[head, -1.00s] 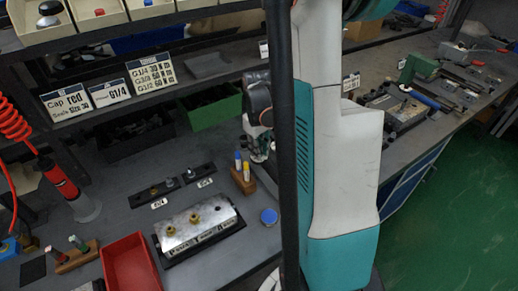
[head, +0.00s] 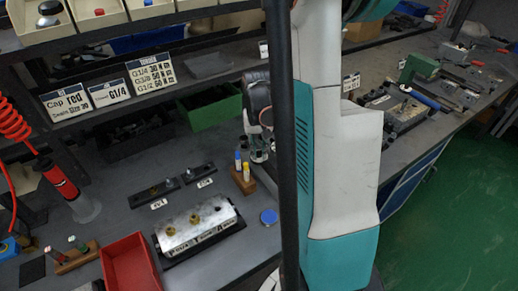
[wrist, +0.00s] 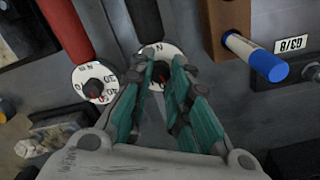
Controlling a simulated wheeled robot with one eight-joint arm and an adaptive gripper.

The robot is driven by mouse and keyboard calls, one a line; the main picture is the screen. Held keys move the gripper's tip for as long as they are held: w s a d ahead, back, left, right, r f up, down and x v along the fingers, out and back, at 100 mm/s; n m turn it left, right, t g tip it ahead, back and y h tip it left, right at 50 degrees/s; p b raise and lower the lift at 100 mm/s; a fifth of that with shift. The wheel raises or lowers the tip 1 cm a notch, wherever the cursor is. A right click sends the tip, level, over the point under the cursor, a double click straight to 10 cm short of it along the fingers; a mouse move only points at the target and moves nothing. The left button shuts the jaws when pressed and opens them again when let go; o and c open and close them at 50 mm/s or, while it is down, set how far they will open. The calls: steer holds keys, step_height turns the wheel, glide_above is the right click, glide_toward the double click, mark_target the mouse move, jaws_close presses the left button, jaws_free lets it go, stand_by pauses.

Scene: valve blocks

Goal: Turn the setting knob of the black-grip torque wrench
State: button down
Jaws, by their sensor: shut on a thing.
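Two wrench dials show side by side in the wrist view. The black-grip torque wrench (wrist: 145,18) has a white dial (wrist: 147,50) with a dark setting knob (wrist: 160,70), partly hidden by my fingers. My gripper (wrist: 164,76) has its teal fingers on either side of this knob and is shut on it. The red-grip wrench (wrist: 66,28) stands to the left, with its own white numbered dial (wrist: 97,83) and dark knob in clear sight. In the head view my gripper (head: 258,151) is small and partly hidden near the bench's back, and the black-grip wrench cannot be made out.
A wooden block with a blue-capped marker (wrist: 254,58) stands just right of my fingers. In the head view, a metal valve block (head: 197,225), a red tray (head: 130,265) and a green bin (head: 212,108) are on the bench. A dark pole (head: 283,150) blocks part of the view.

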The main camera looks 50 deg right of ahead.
mark_target(258, 153)
stand_by(0.4)
steer(key=c, duration=1.5)
jaws_free()
steer(key=shift+o, duration=0.2)
step_height(258, 153, up, 12)
steer(key=shift+w+a, duration=0.1)
